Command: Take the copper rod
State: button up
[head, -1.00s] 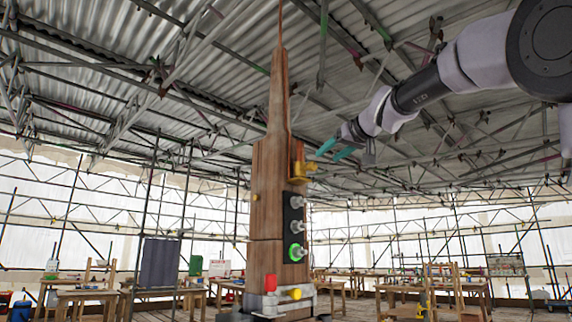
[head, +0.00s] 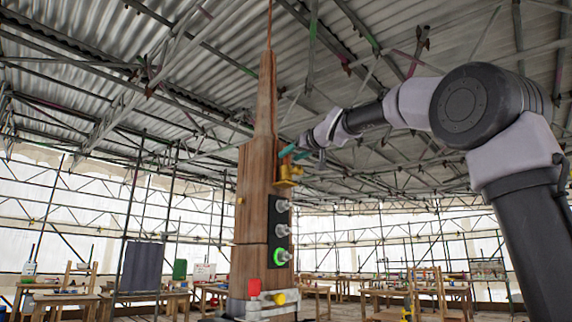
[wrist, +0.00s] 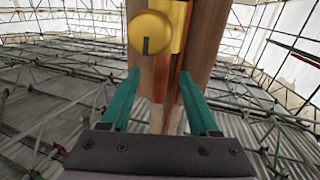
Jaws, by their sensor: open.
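The tall wooden spire (head: 252,205) stands upright in the middle of the head view. A brass holder (head: 288,172) is fixed high on its right side. In the wrist view the holder and its round yellow knob (wrist: 150,33) are at the top. A copper-coloured rod (wrist: 177,66) runs out of the holder there, in the space between my fingers. My gripper (head: 290,152) is just above the holder in the head view. In the wrist view its teal fingers (wrist: 160,78) are open on either side of the rod; contact cannot be told.
Below the holder, a black panel (head: 271,224) carries several knobs, the lowest ringed in green. Red and yellow parts sit at the spire's base. Workbenches (head: 150,297) stand around behind. Scaffolding and a corrugated roof are overhead. Open air surrounds the spire's upper part.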

jog(key=shift+w+a+r, duration=0.1)
jog(key=shift+w+a, duration=0.2)
jog(key=shift+w, duration=0.15)
grip_shut()
dwell(1.2)
